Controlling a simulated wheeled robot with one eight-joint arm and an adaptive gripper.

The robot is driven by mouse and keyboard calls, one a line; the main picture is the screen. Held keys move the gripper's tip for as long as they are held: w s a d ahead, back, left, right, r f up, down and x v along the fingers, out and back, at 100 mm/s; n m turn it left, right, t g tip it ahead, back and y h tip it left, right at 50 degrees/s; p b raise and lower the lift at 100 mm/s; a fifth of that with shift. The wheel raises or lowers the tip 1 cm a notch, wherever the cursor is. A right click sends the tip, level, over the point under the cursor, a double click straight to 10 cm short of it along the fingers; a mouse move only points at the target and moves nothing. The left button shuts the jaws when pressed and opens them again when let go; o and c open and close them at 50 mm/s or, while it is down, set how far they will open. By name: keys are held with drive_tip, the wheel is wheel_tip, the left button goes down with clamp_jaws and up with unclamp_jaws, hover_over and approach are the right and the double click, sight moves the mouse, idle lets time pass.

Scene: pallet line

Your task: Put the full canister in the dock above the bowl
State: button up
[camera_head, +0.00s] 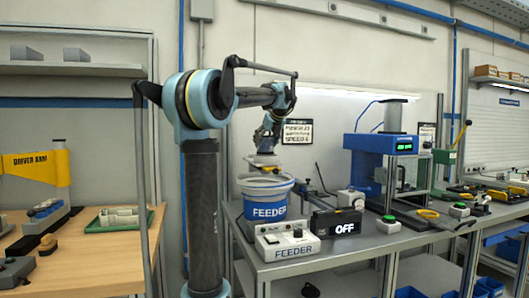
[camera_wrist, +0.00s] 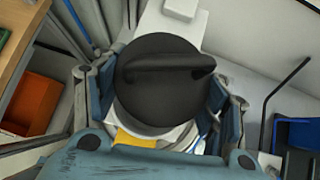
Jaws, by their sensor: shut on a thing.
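In the wrist view, a dark round canister top (camera_wrist: 165,95) with a bar handle across it fills the middle. The blue fingers of my gripper (camera_wrist: 163,82) close on its two sides. In the head view, my gripper (camera_head: 266,145) points down above the blue and white feeder bowl (camera_head: 268,209), with a small pale and orange part (camera_head: 263,159) just under it. I cannot tell whether that part belongs to the canister or the dock. The canister's level and its contact with the dock are hidden.
A feeder control box (camera_head: 287,242) and a black OFF display (camera_head: 335,222) stand in front of the bowl. A blue press (camera_head: 383,150) stands to the right on the same bench. A wooden table with a green tray (camera_head: 121,217) is at the left.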

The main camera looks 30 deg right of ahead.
sight(266, 148)
drive_tip(key=shift+f, duration=1.8)
drive_tip(key=o, duration=1.5)
drive_tip(key=shift+o, duration=0.2)
drive_tip(key=shift+s, duration=0.1)
drive_tip(key=d+v, duration=0.1)
drive_tip(key=v, duration=1)
drive_tip(key=shift+s+a+r, duration=0.25)
drive_tip(key=shift+a+r, duration=0.15)
drive_tip(key=shift+a, duration=0.1)
